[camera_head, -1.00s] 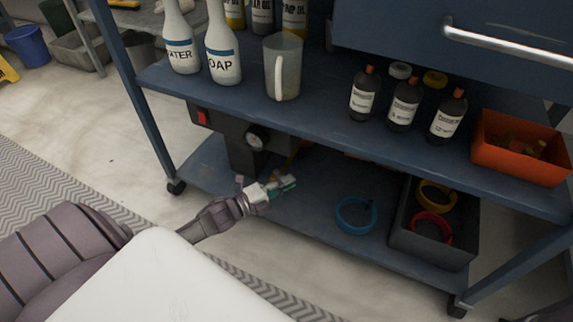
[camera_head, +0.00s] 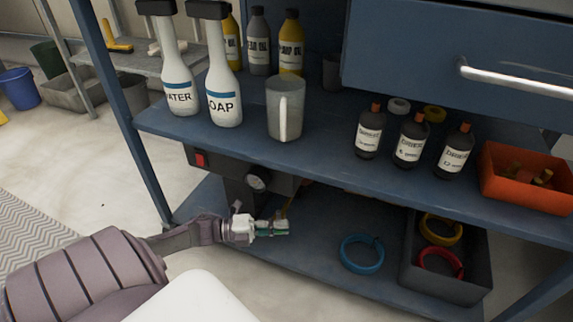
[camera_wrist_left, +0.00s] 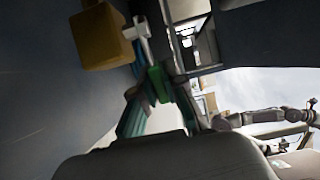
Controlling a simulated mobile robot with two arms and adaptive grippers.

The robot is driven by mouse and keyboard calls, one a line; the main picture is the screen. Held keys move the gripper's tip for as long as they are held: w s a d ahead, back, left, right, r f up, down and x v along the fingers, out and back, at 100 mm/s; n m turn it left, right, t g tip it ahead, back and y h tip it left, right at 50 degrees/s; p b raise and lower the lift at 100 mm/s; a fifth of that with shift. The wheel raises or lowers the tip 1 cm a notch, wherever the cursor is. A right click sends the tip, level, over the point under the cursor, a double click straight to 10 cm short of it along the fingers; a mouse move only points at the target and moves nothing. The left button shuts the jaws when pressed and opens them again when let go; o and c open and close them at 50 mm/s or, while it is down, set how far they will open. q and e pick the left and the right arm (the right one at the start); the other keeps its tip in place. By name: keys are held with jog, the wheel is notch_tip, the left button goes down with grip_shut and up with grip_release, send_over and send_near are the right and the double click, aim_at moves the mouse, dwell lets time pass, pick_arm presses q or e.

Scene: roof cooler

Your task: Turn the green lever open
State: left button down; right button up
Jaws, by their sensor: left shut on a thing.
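My left gripper (camera_head: 274,228) is shut on the lever, low under the cart's middle shelf, just below and right of a round gauge (camera_head: 257,179). The fingers also show in the left wrist view (camera_wrist_left: 160,100). In the head view the lever is too small and covered to tell from the fingertips. My right gripper is not in view.
A dark box with a red switch (camera_head: 200,160) hangs under the middle shelf (camera_head: 330,160), close above my gripper. A blue ring (camera_head: 362,268) lies on the bottom shelf to the right, beside a grey bin (camera_head: 450,289) with yellow and red rings.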

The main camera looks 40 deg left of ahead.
pick_arm(q)
jog(key=shift+s+f, duration=0.1)
jog(key=c, duration=1.2)
grip_release()
jog(key=v, duration=1.2)
